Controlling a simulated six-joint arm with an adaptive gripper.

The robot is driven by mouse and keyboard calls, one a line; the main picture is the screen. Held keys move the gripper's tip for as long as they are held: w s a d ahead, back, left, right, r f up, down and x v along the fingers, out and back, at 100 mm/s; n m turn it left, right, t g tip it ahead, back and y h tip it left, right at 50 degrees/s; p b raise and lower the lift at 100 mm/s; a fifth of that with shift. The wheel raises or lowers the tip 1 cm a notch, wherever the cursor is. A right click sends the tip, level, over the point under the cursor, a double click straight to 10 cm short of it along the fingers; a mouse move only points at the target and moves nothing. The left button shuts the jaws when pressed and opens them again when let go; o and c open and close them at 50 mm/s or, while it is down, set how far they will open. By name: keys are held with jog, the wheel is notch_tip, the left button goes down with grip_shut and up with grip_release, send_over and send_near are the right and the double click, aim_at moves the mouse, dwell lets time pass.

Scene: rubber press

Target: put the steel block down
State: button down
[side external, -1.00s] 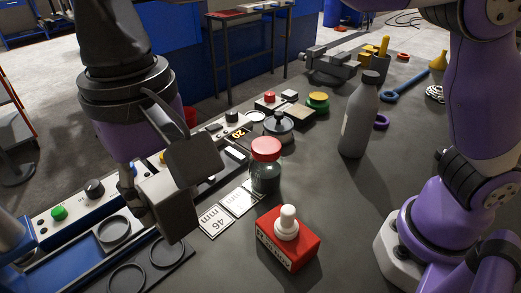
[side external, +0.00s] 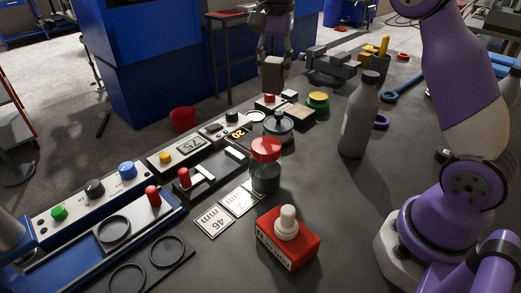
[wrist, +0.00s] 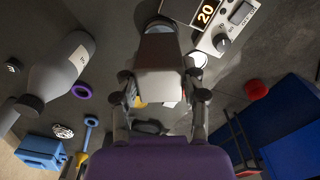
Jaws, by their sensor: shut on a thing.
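The steel block (side external: 272,74) is a plain grey block held in the air at the far side of the bench in the side external view. My gripper (side external: 272,60) points down and is shut on it. In the wrist view the block (wrist: 160,84) fills the space between the two fingers of my gripper (wrist: 161,95). Its underside appears clear of the bench, above the area with the red button (side external: 269,98). The exact gap and the spot directly beneath it cannot be told.
A grey bottle (side external: 357,122), a red-capped jar (side external: 265,170) and a red box with a white knob (side external: 287,240) stand on the bench. A yellow-topped button (side external: 318,101) and a vise (side external: 330,66) are near the block.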

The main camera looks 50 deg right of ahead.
jog(key=s+d+m, duration=0.4)
jog(key=d+m, duration=0.1)
jog(key=d, duration=0.9)
jog(key=shift+s+d+f, duration=0.5)
jog(key=shift+d+f, duration=1.4)
jog(key=shift+f, duration=0.75)
jog(key=shift+s+d+f, duration=0.45)
jog(key=shift+d+f, duration=1.5)
jog(key=shift+f, duration=0.7)
jog(key=shift+s+d+f, duration=0.5)
jog(key=shift+d+f, duration=1.4)
jog(key=shift+f, duration=0.75)
jog(key=shift+f, duration=0.1)
jog(key=shift+c, duration=1.8)
grip_release()
jog(key=shift+f, duration=0.1)
